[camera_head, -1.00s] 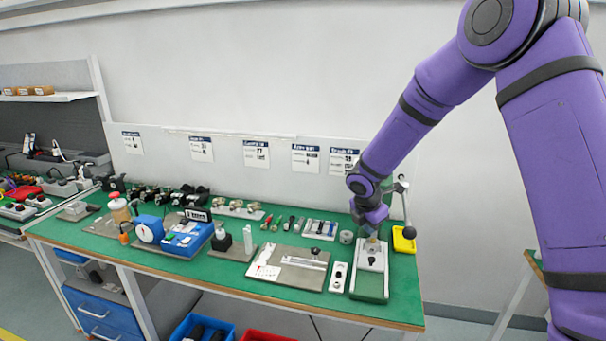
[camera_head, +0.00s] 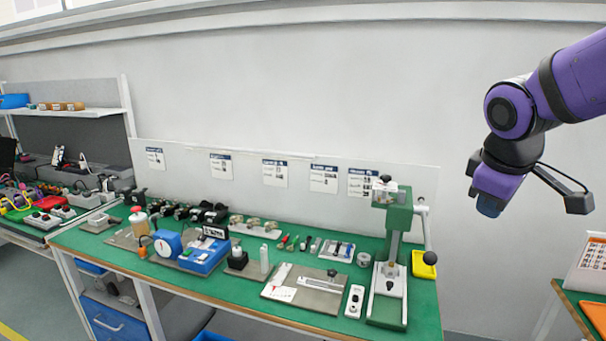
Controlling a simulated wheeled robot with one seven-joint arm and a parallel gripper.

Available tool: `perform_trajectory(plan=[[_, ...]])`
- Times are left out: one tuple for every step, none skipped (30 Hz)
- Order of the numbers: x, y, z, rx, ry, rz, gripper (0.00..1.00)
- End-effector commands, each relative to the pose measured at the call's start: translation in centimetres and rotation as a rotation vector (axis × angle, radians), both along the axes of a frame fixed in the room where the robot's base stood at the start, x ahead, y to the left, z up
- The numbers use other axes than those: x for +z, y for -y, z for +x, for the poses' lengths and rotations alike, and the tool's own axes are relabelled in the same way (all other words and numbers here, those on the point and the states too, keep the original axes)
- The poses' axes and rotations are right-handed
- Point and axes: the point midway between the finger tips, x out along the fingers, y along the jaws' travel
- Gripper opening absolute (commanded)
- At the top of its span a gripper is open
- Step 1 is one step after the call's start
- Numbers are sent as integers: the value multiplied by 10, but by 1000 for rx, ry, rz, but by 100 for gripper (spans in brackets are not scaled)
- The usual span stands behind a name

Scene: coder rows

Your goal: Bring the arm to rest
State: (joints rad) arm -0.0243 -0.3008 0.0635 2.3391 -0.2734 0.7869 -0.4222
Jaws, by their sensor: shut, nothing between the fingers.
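My purple arm reaches in from the upper right. My gripper (camera_head: 489,206) hangs in the air in front of the bare wall, to the right of the green bench (camera_head: 250,290) and above its height. It points downward, is shut and holds nothing. Its fingertips are small and dark in this view. It is apart from the bench and everything on it.
A green press (camera_head: 394,250) with a side lever stands at the bench's right end, beside a yellow tray (camera_head: 424,264). Fixtures and small tools cover the bench. Another table (camera_head: 598,308) is at the lower right. The wall area around my gripper is clear.

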Motion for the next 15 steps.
perform_trajectory(plan=[[7,1,-16,-54,23,33,0],[9,2,-24,-89,36,55,0],[13,2,-36,-134,51,85,0],[15,3,-44,-168,61,108,0],[17,3,-53,-201,71,131,0],[19,3,-65,-246,85,164,0],[20,3,-73,-278,96,188,0],[21,2,-81,-312,106,213,0],[22,2,-92,-352,117,244,0],[23,2,-99,-382,125,269,0],[23,1,-107,-409,132,291,0],[23,1,-115,-444,141,320,0],[23,0,-121,-467,147,340,0],[23,0,-127,-487,151,359,0],[23,-1,-133,-513,156,380,0]])
